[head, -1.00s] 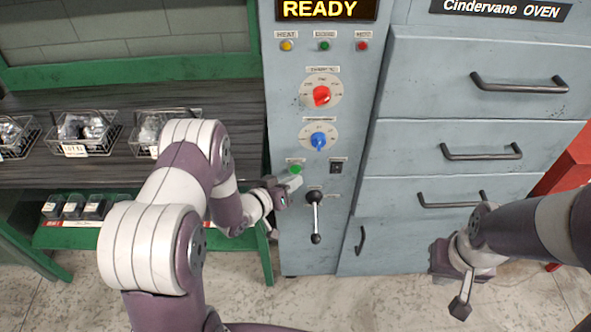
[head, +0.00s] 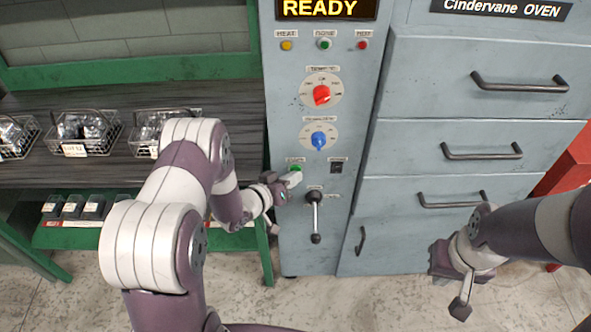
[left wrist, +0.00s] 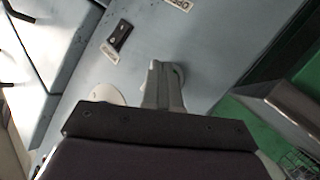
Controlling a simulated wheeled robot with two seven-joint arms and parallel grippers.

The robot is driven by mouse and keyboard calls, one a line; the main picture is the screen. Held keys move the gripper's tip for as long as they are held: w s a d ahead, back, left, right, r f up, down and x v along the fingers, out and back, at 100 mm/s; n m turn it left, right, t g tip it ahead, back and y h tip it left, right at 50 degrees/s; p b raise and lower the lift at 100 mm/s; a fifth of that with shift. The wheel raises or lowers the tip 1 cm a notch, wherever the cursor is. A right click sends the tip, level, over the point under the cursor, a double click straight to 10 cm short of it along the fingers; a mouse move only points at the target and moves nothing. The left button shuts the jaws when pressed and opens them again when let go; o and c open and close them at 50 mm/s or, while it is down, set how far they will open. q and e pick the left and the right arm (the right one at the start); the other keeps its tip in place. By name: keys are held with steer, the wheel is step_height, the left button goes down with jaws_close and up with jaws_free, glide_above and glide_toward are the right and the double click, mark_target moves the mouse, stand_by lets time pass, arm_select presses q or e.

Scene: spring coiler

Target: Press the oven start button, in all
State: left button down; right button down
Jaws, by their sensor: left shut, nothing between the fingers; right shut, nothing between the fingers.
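The green start button (head: 295,168) sits low on the grey oven control panel (head: 343,100), left of a small black switch (head: 337,168). My left gripper (head: 292,180) is shut and empty, with its tips at the button and partly covering it. In the left wrist view the shut fingers (left wrist: 163,80) reach the panel face, and they hide most of a round fitting behind them. I cannot tell whether the button is pushed in. The display (head: 325,9) reads READY. My right gripper (head: 461,308) is shut and empty, low in front of the oven drawers.
A red knob (head: 321,96) and a blue knob (head: 319,140) are above the button. A lever with a black ball (head: 316,238) hangs just below right of it. Wire baskets (head: 86,130) stand on the dark bench at left. Drawer handles (head: 520,84) stick out at right.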

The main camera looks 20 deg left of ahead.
arm_select(q)
steer(key=shift+w, duration=0.15)
stand_by(0.4)
steer(key=shift+s+d+p, duration=0.15)
steer(key=shift+s+p, duration=0.15)
steer(key=shift+s, duration=0.45)
steer(key=s, duration=0.2)
steer(key=s+d+p, duration=0.1)
steer(key=s, duration=0.2)
steer(key=shift+d, duration=0.2)
stand_by(0.6)
